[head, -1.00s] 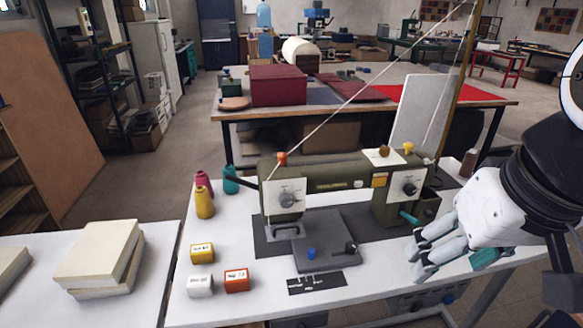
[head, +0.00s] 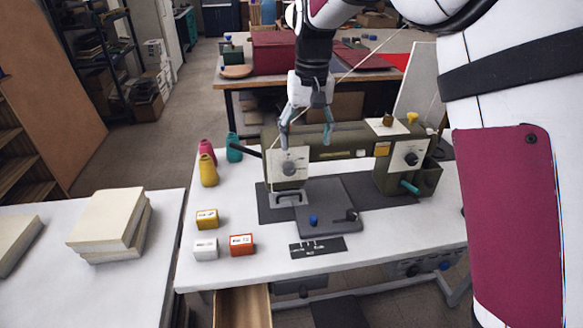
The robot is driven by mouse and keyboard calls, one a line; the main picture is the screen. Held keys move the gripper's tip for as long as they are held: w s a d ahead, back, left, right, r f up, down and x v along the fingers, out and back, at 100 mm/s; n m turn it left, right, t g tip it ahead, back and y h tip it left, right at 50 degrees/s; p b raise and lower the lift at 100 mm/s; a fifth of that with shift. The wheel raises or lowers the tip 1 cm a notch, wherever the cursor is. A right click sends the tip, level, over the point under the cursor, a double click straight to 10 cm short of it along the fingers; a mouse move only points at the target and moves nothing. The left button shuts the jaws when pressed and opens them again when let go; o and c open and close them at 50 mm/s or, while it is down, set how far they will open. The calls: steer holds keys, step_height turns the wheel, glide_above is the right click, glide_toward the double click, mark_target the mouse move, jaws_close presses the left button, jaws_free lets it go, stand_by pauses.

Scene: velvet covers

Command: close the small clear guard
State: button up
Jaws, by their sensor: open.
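The green sewing machine (head: 335,143) stands on the white table. Whether the fingers touch the machine cannot be told.
Books (head: 107,221) lie on the left table. A wooden drawer (head: 243,307) juts out below. A thread runs diagonally past my gripper.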

mark_target(288, 194)
steer(key=shift+h, duration=0.3)
steer(key=a+f, duration=0.1)
steer(key=f, duration=0.4)
steer(key=w+a+f, duration=0.1)
steer(key=f, duration=0.5)
steer(key=w+a+f+p, duration=0.1)
steer(key=f, duration=0.5)
steer(key=shift+w+a+f, duration=0.1)
steer(key=shift+a+f, duration=0.05)
steer(key=shift+a, duration=0.15)
steer(key=shift+c, duration=0.3)
steer(key=c, duration=1.1)
